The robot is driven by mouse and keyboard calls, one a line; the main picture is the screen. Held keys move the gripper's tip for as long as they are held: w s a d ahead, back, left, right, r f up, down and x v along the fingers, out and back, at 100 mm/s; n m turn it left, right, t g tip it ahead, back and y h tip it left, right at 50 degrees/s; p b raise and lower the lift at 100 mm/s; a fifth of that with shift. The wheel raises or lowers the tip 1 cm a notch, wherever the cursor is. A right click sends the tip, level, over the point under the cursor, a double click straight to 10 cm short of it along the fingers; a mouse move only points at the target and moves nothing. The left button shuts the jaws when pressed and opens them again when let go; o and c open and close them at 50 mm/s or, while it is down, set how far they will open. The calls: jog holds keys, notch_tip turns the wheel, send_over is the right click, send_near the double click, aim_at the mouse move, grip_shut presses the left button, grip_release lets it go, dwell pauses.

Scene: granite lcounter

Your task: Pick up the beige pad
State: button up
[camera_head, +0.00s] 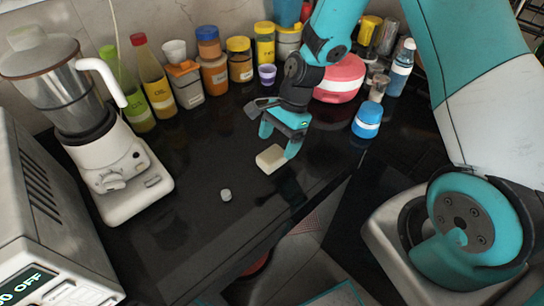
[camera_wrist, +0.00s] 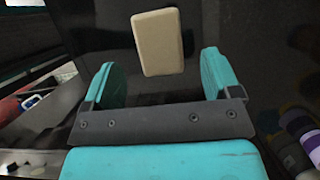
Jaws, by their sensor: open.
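The beige pad (camera_head: 271,159) is a small pale block lying on the black counter near the middle of the camera_head view. My gripper (camera_head: 281,139) is open just above and beside it, with teal fingers. In the camera_wrist view the pad (camera_wrist: 157,42) shows whole, beyond and between the two open fingertips of my gripper (camera_wrist: 162,75). Nothing is held between the fingers. I cannot tell whether a finger touches the pad.
A small grey-white piece (camera_head: 225,195) lies on the counter. A blender (camera_head: 100,140) stands at left. The counter's front middle is clear.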

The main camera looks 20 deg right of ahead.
aim_at(272, 154)
jog(key=p+x, duration=0.1)
jog(key=x, duration=0.3)
jog(key=shift+s+a+f, duration=0.1)
jog(key=shift+a+f, duration=0.2)
jog(key=shift+a, duration=0.05)
jog(key=c, duration=1.1)
jog(key=shift+r, duration=0.15)
notch_tip(272, 154, up, 20)
jog(key=b, duration=0.1)
